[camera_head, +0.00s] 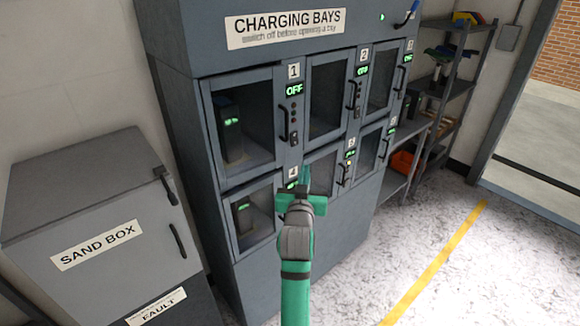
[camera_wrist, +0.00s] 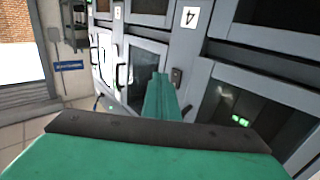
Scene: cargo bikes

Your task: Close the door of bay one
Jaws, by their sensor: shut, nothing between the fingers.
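The door of bay one (camera_head: 275,162) is a dark-framed glass door at the upper left of the charging cabinet. Its black handle (camera_head: 284,125) is on its right side. The door looks flush or nearly flush with the cabinet; I cannot tell whether a small gap remains. A battery with green lights (camera_head: 232,135) shows behind the glass. The sign beside it reads OFF (camera_head: 294,90). My gripper (camera_head: 304,175) is shut and empty, in front of the cabinet below and right of this door. Its fingers (camera_wrist: 161,95) also show in the wrist view; contact is unclear.
Bay four (camera_head: 246,222) lies below bay one, and more bays stand to the right. A grey sand box (camera_head: 90,215) stands at the left. Shelves with an orange bin (camera_head: 402,162) are at the right. The floor in front right is clear, with a yellow line (camera_head: 435,265).

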